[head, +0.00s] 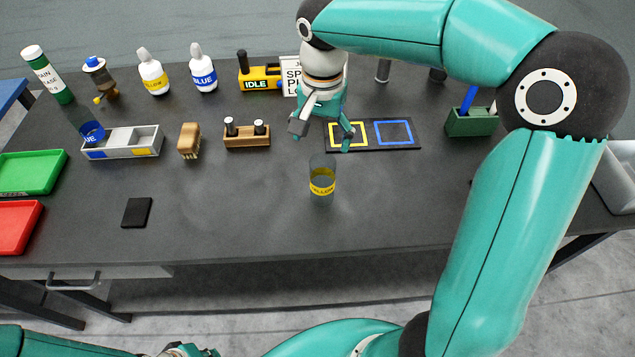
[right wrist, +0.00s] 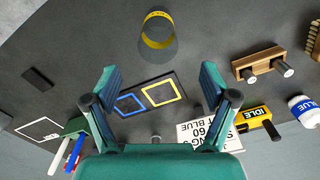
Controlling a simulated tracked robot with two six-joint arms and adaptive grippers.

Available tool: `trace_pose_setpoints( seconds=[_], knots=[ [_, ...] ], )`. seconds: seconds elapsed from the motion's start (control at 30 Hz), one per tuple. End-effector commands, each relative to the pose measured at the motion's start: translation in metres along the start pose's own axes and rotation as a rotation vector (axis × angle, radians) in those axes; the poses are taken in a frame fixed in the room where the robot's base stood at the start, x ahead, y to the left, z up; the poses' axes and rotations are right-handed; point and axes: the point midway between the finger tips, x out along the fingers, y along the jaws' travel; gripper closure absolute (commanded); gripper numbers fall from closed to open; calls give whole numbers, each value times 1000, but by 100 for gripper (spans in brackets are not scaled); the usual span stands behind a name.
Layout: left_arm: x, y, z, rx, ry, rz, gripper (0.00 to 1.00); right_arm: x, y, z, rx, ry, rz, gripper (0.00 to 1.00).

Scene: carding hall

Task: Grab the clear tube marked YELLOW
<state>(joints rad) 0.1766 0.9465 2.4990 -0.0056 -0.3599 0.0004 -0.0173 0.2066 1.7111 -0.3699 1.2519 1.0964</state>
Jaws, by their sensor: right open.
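The clear tube with a yellow band (head: 322,188) stands upright on the dark table, in front of the black pad; its band reads YELLOW. It also shows in the right wrist view (right wrist: 158,42), beyond the fingertips. My right gripper (head: 322,134) is open and empty, behind and above the tube in the head view, over the pad's yellow square. Its two spread fingers show in the right wrist view (right wrist: 160,84), apart from the tube. Part of my left arm's end (head: 188,350) shows at the bottom edge, mostly cut off.
A clear tube with a blue band (head: 92,132) stands at the grey divided tray (head: 122,154). The black pad (head: 372,147) has yellow and blue squares. A wooden block with pegs (head: 247,141) and a brush (head: 189,140) stand left. The table around the yellow-banded tube is clear.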

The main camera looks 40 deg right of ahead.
Motion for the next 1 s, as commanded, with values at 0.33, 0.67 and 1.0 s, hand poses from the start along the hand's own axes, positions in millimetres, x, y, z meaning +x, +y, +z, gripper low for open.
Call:
trace_pose_setpoints(
  seconds=[0.33, 0.67, 1.0],
  knots=[
    [-2, 1, 0, 0, 0, 0, 100, 42, 3, -1, 5, -1, 0, 15],
    [-14, 5, 0, 0, 1, 0, 100, 79, 4, -5, 6, -4, 3, 15],
    [-15, 5, 0, 0, 0, 0, 100, 94, 3, -5, 5, -1, -2, 15]
  ],
)
